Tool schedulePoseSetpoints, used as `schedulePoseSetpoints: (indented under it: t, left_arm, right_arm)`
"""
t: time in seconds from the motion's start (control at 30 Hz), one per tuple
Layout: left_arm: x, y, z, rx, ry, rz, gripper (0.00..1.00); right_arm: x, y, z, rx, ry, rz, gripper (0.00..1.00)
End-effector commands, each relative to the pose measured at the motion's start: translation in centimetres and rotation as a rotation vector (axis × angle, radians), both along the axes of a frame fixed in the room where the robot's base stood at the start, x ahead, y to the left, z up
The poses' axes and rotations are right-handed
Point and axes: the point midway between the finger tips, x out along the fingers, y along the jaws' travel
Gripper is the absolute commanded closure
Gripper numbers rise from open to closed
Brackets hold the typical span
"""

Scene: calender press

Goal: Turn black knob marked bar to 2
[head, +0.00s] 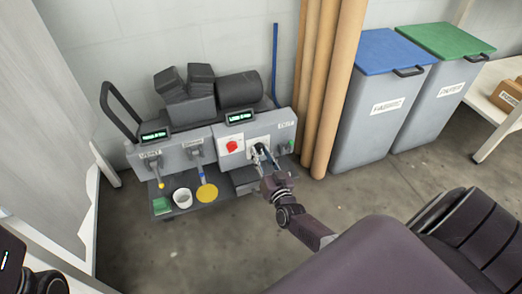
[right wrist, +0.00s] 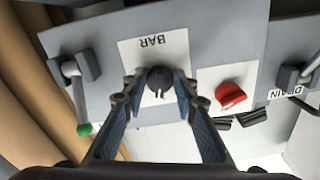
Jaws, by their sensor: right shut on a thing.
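The black knob (right wrist: 160,80) sits on a white plate marked BAR (right wrist: 152,42), which appears upside down in the right wrist view. A small pale mark on the knob faces the lower part of that picture. No scale numbers can be read. My right gripper (right wrist: 158,88) has its two fingertips on either side of the knob and is shut on it. In the head view my right gripper (head: 264,163) reaches the right half of the grey machine (head: 208,147) and largely hides the knob.
A red knob (right wrist: 230,95) is close beside the BAR plate. A lever with a green end (right wrist: 83,129) is on the other side. A DRAIN lever (right wrist: 290,78) is farther off. Cardboard tubes (head: 327,80) stand right of the machine, then a blue-lidded bin (head: 375,115). The floor in front is clear.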

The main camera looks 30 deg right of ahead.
Motion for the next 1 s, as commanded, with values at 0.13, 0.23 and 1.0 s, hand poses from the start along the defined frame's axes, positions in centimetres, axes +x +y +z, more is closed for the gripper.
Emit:
schedulePoseSetpoints:
  t: [0.13, 0.23, 1.0]
  left_arm:
    - [0.22, 0.05, -0.17, -0.001, 0.023, -0.001, 0.57]
    - [0.29, 0.08, -0.33, -0.002, 0.031, -0.002, 0.57]
    - [0.33, 0.14, -0.68, -0.004, 0.044, -0.003, 0.57]
  right_arm:
    - [-0.06, 0.02, 0.06, -0.098, 0.026, 0.0, 0.98]
    - [-0.06, 0.0, 0.03, -0.149, 0.038, 0.001, 0.98]
    - [-0.04, -0.05, -0.07, -0.248, 0.059, 0.001, 0.98]
